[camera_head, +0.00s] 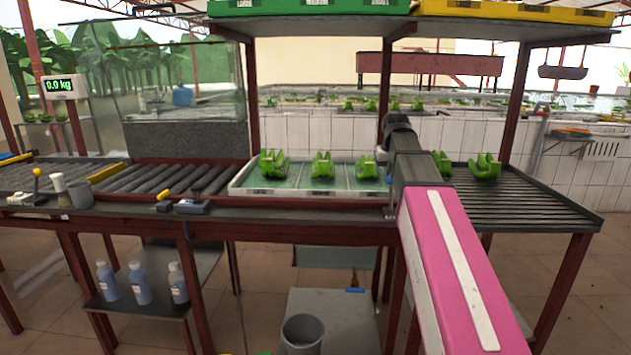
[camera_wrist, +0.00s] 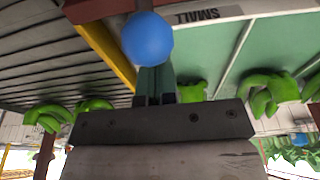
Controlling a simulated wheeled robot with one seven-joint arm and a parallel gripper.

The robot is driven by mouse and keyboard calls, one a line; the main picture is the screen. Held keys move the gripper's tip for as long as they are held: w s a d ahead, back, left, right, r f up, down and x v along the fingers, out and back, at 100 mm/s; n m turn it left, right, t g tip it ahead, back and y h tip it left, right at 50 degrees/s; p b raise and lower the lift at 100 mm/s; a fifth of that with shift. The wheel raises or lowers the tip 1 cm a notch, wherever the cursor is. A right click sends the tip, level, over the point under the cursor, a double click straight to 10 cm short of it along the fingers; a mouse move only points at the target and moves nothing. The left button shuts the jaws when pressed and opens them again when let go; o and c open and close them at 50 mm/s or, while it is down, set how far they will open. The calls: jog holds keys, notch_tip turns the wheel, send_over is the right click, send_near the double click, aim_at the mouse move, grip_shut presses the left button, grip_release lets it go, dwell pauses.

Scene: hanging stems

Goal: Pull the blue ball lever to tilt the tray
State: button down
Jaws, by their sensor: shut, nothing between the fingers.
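The blue ball (camera_wrist: 148,38) of the lever shows large in the wrist view, just beyond my fingertips. My gripper (camera_wrist: 155,82) is shut and empty, with its fingertips close to the ball; I cannot tell whether they touch it. The tray (camera_head: 236,187), green inside with a pale rim, lies level on the bench in the head view and holds green banana clusters (camera_head: 322,164). In the wrist view its green floor (camera_wrist: 272,38) lies to the right of the ball, with a pale edge marked "SMALL".
A slatted rack (camera_head: 525,210) with bananas extends right of the tray. A roller conveyor (camera_head: 150,178) lies left. A shelf with green crates (camera_head: 305,8) hangs above. Bottles (camera_head: 140,283) stand on a low shelf, and a grey bucket (camera_head: 302,333) stands below the bench.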

aim_at(391, 189)
jog(key=shift+f, duration=1.05)
jog(key=shift+s, duration=0.15)
jog(key=shift+s+f, duration=0.15)
jog(key=shift+s, duration=1.85)
jog(key=shift+s+f, duration=0.1)
jog(key=shift+s, duration=1.85)
jog(key=shift+w+r, duration=0.25)
jog(key=shift+w, duration=0.7)
notch_tip(391, 189, up, 10)
